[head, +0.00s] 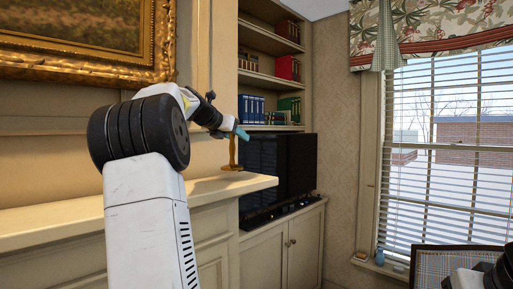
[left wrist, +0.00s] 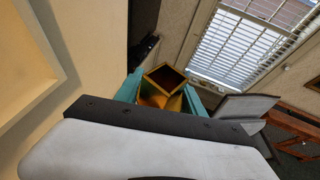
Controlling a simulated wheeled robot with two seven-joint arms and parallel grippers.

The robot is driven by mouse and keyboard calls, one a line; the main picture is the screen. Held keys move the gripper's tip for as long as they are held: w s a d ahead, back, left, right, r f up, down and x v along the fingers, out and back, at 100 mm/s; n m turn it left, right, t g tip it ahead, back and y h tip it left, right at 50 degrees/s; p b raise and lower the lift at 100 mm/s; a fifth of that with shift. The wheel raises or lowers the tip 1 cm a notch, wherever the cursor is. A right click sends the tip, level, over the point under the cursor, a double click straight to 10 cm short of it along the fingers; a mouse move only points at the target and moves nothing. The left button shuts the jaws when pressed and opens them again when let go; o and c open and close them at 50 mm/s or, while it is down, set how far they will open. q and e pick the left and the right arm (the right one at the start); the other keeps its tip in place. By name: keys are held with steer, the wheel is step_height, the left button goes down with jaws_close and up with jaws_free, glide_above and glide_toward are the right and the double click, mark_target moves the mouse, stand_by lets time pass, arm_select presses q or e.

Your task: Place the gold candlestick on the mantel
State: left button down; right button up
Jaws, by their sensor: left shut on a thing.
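The gold candlestick (head: 233,154) is upright near the right end of the cream mantel (head: 225,186) in the head view. Its base is at the mantel top; I cannot tell whether it touches it or hangs just above. My left gripper (head: 241,133), with teal fingertips, is shut on the candlestick's upper part. In the left wrist view the candlestick's square gold top (left wrist: 165,78) shows between the teal fingers (left wrist: 162,90). A small part of my right arm shows at the lower right of the head view; its gripper cannot be made out.
A gold-framed painting (head: 90,40) hangs above the mantel. Right of the mantel are a black television (head: 285,165) on a cabinet (head: 295,240) and shelves with books (head: 288,68). A window (head: 450,150) is at the right. The mantel's left stretch looks clear.

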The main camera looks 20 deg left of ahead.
arm_select(q)
steer(key=shift+w+f, duration=0.2)
steer(key=shift+f, duration=1.55)
steer(key=shift+f, duration=0.1)
steer(key=c, duration=0.7)
jaws_free()
steer(key=shift+a, duration=0.1)
steer(key=shift+s+r, duration=0.2)
steer(key=shift+s, duration=0.05)
steer(key=v, duration=1.1)
steer(key=shift+s, duration=0.2)
